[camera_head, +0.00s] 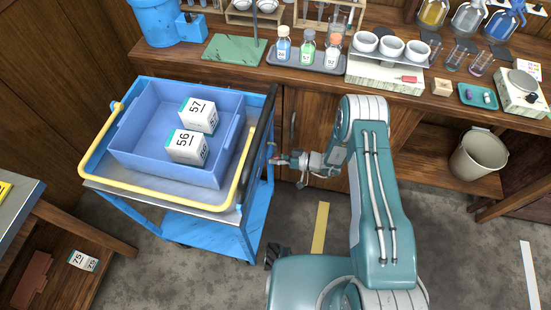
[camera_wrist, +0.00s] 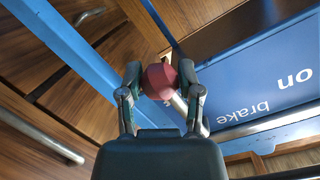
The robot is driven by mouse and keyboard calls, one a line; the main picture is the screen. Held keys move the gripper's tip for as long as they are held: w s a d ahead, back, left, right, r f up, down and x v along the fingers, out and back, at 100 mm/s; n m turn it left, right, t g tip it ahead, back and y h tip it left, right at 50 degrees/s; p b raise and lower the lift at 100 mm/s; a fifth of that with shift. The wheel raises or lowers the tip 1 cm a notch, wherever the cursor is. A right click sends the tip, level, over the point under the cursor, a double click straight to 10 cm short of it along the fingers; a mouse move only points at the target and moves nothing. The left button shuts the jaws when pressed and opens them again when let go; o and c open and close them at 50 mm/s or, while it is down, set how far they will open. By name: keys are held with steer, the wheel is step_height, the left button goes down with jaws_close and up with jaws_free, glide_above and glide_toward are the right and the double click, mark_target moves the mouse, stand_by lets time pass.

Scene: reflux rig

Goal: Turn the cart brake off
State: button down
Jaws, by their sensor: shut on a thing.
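The blue cart (camera_head: 212,230) stands left of my arm, with a yellow rail around its top. My gripper (camera_head: 284,160) reaches the cart's right side from the right. In the wrist view my gripper (camera_wrist: 160,82) is shut on the red ball-shaped knob of the brake lever (camera_wrist: 158,80), one finger on each side. A light metal rod of the lever shows just behind the right finger. The blue cart panel (camera_wrist: 270,90) behind it carries the white words "on" and "brake", upside down in this view. In the head view the lever is small and mostly hidden by the gripper.
A blue bin (camera_head: 150,135) on the cart holds two boxes marked 57 (camera_head: 198,115) and 56 (camera_head: 186,147). The wooden bench (camera_head: 440,107) with glassware runs behind the cart and arm. A yellow floor stripe (camera_head: 320,228) lies between cart and arm.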

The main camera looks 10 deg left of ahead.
steer(key=shift+c, duration=1.3)
jaws_free()
steer(key=shift+f, duration=0.25)
steer(key=shift+w+r, duration=0.1)
steer(key=w+v, duration=0.1)
steer(key=v, duration=1.1)
steer(key=shift+s, duration=0.5)
